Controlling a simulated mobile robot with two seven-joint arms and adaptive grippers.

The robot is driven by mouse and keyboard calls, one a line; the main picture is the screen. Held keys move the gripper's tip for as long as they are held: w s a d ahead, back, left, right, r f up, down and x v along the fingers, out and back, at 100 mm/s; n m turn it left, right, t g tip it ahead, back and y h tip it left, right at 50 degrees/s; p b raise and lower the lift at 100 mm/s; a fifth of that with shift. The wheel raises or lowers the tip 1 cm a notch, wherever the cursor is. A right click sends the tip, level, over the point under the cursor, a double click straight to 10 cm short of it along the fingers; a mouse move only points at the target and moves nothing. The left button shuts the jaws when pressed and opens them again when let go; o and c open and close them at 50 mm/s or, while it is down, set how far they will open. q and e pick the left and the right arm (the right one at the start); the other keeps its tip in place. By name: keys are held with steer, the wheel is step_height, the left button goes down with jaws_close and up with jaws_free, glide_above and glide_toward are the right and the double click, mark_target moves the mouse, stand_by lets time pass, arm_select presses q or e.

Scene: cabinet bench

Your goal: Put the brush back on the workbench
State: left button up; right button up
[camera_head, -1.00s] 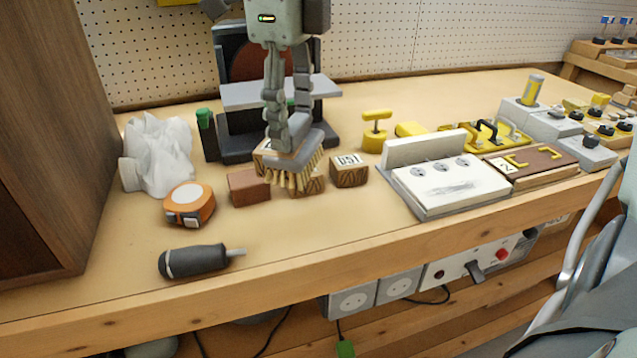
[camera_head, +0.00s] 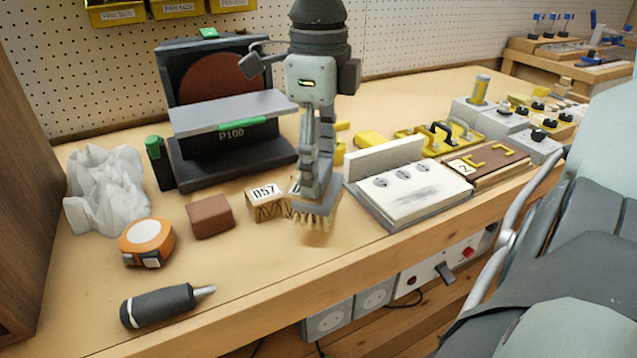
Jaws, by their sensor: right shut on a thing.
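My right gripper (camera_head: 316,190) comes down from the top middle and is shut on the brush (camera_head: 316,212). The brush has a grey back and pale tan bristles that point down. It is just over the front middle part of the workbench (camera_head: 265,280), between a labelled wooden block and the white panel. A faint darker patch lies on the bench under the bristles; I cannot tell whether they touch the surface. My left gripper is not in view.
The labelled wooden block (camera_head: 267,206) is close left of the brush, with a red-brown block (camera_head: 209,216) farther left. A tape measure (camera_head: 147,243), a screwdriver (camera_head: 160,306) and a sander (camera_head: 228,115) stand around. The white panel (camera_head: 412,196) is at right.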

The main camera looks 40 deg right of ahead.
step_height(320, 180, down, 4)
steer(key=shift+r, duration=0.2)
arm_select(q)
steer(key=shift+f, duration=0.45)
arm_select(e)
steer(key=shift+f, duration=0.25)
steer(key=o, duration=0.8)
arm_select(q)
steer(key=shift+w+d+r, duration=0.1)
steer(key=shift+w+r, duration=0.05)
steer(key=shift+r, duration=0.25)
arm_select(e)
steer(key=o, duration=0.3)
